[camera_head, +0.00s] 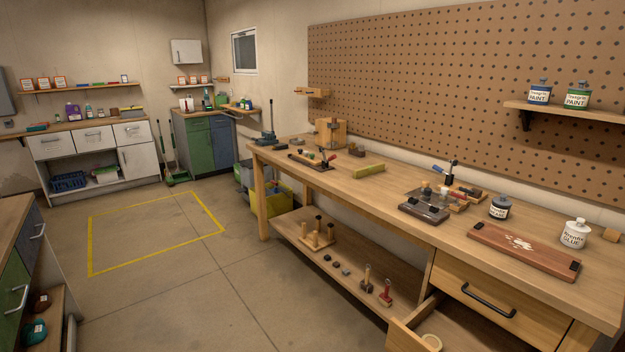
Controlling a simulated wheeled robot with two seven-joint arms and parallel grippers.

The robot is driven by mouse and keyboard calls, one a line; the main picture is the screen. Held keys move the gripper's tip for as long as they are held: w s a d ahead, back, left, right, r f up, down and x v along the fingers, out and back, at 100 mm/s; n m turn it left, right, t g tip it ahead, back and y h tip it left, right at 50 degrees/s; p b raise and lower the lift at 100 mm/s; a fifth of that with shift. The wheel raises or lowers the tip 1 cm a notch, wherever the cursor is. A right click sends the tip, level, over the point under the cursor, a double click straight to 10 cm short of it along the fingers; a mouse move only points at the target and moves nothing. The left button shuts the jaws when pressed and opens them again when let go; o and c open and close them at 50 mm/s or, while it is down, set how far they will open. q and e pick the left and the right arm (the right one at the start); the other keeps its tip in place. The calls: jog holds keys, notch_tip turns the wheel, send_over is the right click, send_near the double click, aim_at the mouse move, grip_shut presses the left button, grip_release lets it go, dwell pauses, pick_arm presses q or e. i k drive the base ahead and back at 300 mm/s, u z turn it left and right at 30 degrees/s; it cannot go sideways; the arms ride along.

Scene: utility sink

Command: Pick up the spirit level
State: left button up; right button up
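A yellow-green bar that looks like the spirit level (369,171) lies flat on the top of the long wooden workbench (395,205), towards the wall side near the middle. Nothing covers it, but it is too small to make out any vials. Neither of my grippers shows in the head view.
Tool holders (312,160) lie left of the level, and a dark tray of small parts (424,210) lies to its right. Further right are a brown board (524,249) and a glue pot (574,233). A drawer (430,325) stands open below the bench. The floor inside the yellow outline (156,268) is clear.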

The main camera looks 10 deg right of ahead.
aim_at(365, 171)
jog(key=u, duration=0.25)
jog(key=i, duration=1.45)
jog(key=z, duration=0.4)
